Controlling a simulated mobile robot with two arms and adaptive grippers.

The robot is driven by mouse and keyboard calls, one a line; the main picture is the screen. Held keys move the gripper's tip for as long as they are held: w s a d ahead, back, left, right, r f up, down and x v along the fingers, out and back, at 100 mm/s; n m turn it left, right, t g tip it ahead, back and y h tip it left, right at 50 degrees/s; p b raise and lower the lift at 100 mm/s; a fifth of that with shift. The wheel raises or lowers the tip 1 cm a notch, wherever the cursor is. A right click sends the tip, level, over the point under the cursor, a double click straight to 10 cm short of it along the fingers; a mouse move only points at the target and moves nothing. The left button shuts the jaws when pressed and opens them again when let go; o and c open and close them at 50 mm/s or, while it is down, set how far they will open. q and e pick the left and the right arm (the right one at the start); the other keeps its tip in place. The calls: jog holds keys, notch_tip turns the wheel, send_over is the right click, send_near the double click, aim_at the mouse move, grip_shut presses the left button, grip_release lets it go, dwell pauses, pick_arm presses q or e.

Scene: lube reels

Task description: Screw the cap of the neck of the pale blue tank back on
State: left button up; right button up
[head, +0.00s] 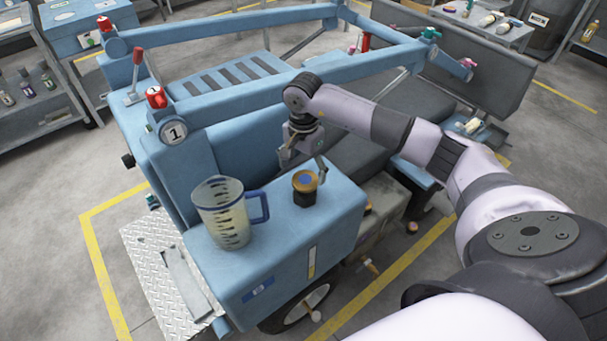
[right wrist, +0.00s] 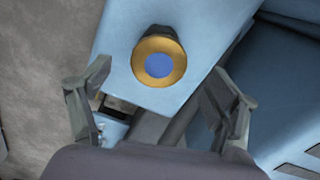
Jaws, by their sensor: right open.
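The pale blue tank (head: 335,207) has a dark fitting on its top with a brass ring and a blue round centre (head: 305,182). I take this for the neck and cap; I cannot tell whether the cap is screwed down or only resting there. It also shows in the right wrist view as a brass ring with a blue disc (right wrist: 159,64) on a dark base. My left gripper is not in view.
A clear measuring jug (head: 226,214) with a blue handle stands on the tank top, left of the fitting. Blue frame bars (head: 240,100) cross behind my right gripper. A red cap (head: 156,97) by a "1" label stands at the left. A metal tread plate (head: 160,270) lies front left.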

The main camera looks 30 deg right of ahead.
aim_at(303, 180)
jog(key=shift+f+p, duration=0.45)
jog(key=shift+f, duration=1.8)
jog(key=c, duration=1.3)
jog(key=m, duration=0.5)
jog(key=shift+w, duration=0.2)
jog(key=shift+m, duration=0.3)
jog(key=shift+m, duration=0.4)
jog(key=shift+m+b, duration=0.3)
jog(key=shift+m, duration=0.3)
jog(key=o, duration=1.3)
